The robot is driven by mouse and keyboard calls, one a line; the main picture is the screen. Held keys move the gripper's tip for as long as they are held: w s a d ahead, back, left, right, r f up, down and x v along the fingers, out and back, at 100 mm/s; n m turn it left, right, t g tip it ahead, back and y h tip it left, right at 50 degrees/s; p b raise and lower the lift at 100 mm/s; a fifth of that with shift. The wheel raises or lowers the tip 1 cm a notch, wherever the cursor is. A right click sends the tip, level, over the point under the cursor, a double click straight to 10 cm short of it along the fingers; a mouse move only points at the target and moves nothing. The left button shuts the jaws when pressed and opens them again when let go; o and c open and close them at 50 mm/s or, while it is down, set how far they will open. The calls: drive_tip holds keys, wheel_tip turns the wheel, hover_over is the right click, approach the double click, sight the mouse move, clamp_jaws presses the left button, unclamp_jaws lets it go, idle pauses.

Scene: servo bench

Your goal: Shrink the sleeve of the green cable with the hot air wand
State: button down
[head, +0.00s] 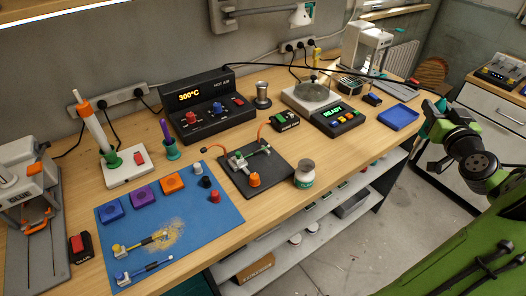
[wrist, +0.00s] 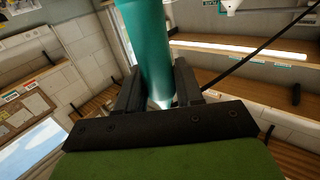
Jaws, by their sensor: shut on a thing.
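My gripper (head: 440,112), at the right of the head view, is beyond the bench's right end. In the wrist view my gripper (wrist: 160,98) is shut around a teal cylinder (wrist: 145,45), apparently the hot air wand's handle. A black hose runs from it back across the bench towards the black hot air station (head: 205,105), which reads 300°C.
A blue mat (head: 190,215) with coloured blocks and tools lies left of the plate. A jar (head: 304,173) stands right of the plate. A READY device (head: 338,118) and a blue tray (head: 398,117) lie further right. The hose crosses above the bench's back right.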

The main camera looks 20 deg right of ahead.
drive_tip(key=shift+w+d, duration=0.1)
drive_tip(key=shift+d, duration=0.2)
drive_tip(key=shift+s+a+b, duration=0.25)
drive_tip(key=shift+a+b, duration=0.55)
idle(0.3)
wheel_tip(320, 180, up, 9)
drive_tip(key=p, duration=0.5)
drive_tip(key=shift+r, duration=0.1)
idle(0.7)
